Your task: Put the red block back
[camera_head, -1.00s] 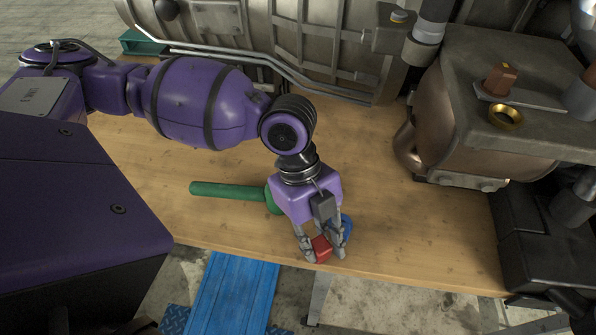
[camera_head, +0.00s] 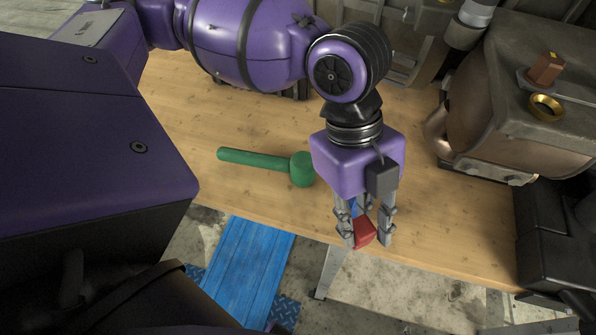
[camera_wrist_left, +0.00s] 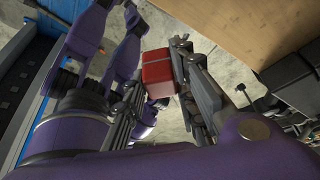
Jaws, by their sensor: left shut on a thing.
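The red block (camera_head: 363,232) is between the fingers of my left gripper (camera_head: 367,238), which is shut on it. In the head view the block appears in front of the wooden table's front edge, with floor below it. In the left wrist view the red block (camera_wrist_left: 158,75) sits between the two finger sets of my left gripper (camera_wrist_left: 160,88), clear of the table top. My right gripper is not clearly visible in either view.
A green mallet-like tool (camera_head: 268,163) lies on the wooden table (camera_head: 190,110). A blue thing (camera_head: 352,208) is mostly hidden behind my fingers. Engine machinery (camera_head: 490,110) stands at the back right. A blue platform (camera_head: 250,265) is on the floor.

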